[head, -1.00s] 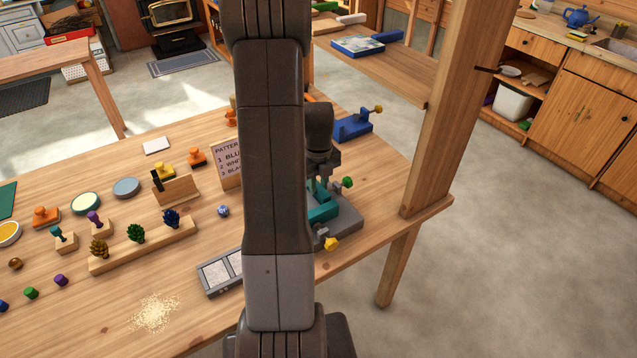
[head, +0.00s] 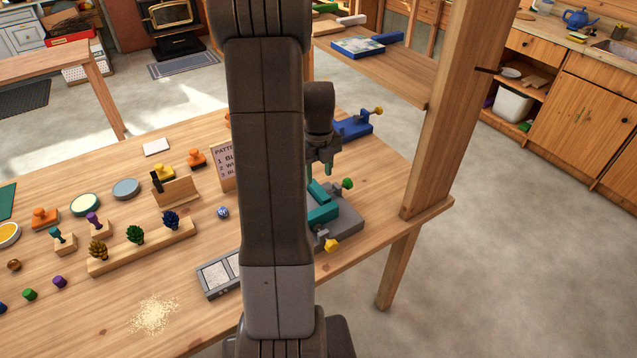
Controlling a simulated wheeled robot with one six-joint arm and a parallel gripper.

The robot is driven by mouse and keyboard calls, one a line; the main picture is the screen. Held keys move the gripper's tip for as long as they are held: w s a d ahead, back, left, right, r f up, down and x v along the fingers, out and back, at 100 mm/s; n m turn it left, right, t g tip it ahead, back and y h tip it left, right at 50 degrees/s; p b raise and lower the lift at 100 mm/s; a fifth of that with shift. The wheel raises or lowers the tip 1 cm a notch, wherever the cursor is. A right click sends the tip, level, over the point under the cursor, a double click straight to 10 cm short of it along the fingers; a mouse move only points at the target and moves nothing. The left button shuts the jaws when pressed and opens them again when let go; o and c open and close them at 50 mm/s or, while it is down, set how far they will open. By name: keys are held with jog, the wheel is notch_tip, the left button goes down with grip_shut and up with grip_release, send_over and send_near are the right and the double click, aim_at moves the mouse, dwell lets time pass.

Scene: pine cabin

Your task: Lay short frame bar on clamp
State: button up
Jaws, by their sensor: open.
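The clamp (head: 350,221) is a grey base at the right front of the workbench, with a green knob (head: 347,183) and a yellow knob (head: 331,245). Two teal bars lie on it, one toward the back (head: 319,191) and one nearer the front (head: 323,215); I cannot tell which is the short frame bar. My arm hides their left ends and the clamp's left side. My gripper (head: 322,170) is open, pointing down just above the back bar, and appears apart from it.
A blue clamp-like fixture (head: 354,128) stands behind. A grey two-panel tray (head: 219,275), a pattern card (head: 225,163) and a wooden rack (head: 143,245) are to the left. A wooden post (head: 447,130) rises at the bench's right edge.

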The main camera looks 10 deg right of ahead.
aim_at(318, 189)
notch_tip(318, 189, up, 7)
dwell(0.3)
